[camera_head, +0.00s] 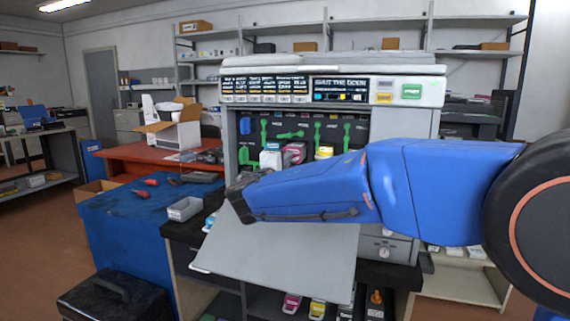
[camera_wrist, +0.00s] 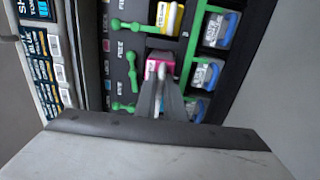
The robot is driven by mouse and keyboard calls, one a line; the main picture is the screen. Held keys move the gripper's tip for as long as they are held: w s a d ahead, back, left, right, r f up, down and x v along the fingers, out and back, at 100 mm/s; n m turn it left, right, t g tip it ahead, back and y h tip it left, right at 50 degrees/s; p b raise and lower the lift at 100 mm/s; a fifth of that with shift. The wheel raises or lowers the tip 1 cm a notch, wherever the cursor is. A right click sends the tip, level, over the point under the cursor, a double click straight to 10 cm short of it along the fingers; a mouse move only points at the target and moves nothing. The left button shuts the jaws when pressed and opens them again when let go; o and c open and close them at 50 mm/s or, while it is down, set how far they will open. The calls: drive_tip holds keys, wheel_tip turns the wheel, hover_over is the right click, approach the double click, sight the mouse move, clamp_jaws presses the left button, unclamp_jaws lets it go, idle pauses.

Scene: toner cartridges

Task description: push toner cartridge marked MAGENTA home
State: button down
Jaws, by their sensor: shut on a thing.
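The toner cartridge marked MAGENTA sits in its slot in the open printer, its pink front showing in the head view (camera_head: 295,150) and in the wrist view (camera_wrist: 166,62). In the wrist view my gripper's (camera_wrist: 158,74) two narrow fingers are close together at the cartridge's front and shut on it. They cover part of its face, so its marking cannot be read. The green lever (camera_head: 290,135) above this slot lies sideways. In the head view my blue arm hides the fingers.
A yellow cartridge (camera_wrist: 171,18) sits beside the magenta one; its green lever (camera_wrist: 142,28) stands upright on the printer. Several blue-handled units (camera_wrist: 217,30) stand below the slots. The grey front door (camera_head: 290,250) hangs open.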

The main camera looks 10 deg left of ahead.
drive_tip(key=shift+w+d, duration=0.2)
drive_tip(key=shift+w, duration=2)
drive_tip(key=c, duration=1.4)
unclamp_jaws()
drive_tip(key=shift+o, duration=0.2)
drive_tip(key=shift+s, duration=0.1)
drive_tip(key=s, duration=0.6)
drive_tip(key=shift+s+a+f, duration=0.25)
drive_tip(key=shift+s, duration=0.15)
drive_tip(key=shift+c, duration=0.4)
